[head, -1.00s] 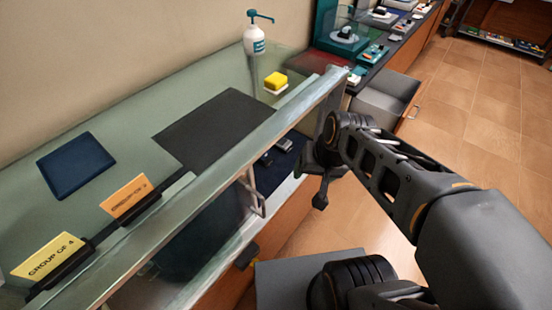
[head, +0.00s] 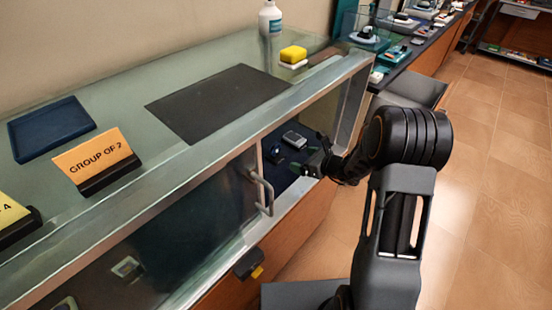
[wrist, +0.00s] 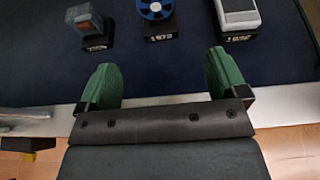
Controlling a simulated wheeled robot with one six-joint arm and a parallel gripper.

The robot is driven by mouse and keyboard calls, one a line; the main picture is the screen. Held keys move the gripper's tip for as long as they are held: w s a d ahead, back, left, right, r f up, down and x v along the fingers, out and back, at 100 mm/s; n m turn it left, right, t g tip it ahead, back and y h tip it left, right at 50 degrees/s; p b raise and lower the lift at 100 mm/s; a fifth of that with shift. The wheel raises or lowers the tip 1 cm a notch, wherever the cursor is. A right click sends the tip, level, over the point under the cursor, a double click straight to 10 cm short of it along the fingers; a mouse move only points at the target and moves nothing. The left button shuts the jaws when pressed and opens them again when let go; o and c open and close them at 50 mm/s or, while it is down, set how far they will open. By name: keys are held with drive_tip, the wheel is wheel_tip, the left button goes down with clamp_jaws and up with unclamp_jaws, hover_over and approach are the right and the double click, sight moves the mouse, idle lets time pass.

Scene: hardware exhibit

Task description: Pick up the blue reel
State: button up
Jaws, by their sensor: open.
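The blue reel (wrist: 155,8) stands on a small black labelled base at the top edge of the wrist view, partly cut off. In the head view a small bluish round shape inside the open end of the glass case looks like the reel (head: 273,155). My gripper (wrist: 160,80) is open and empty, its two green fingers spread below the reel in the wrist view. In the head view my gripper (head: 316,156) is at the case opening, just right of the displayed items.
The glass case's metal frame (head: 335,75) and door handle (head: 262,190) are close to my arm. Floor at right is clear.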

sight(277, 155)
drive_tip(key=x, duration=0.8)
drive_tip(key=shift+d+f+b, duration=0.1)
drive_tip(key=shift+f+b, duration=0.05)
drive_tip(key=shift+b, duration=0.2)
drive_tip(key=shift+s+x, duration=0.25)
drive_tip(key=shift+x, duration=2.4)
drive_tip(key=shift+f, duration=0.1)
drive_tip(key=shift+c, duration=0.2)
drive_tip(key=c, duration=1)
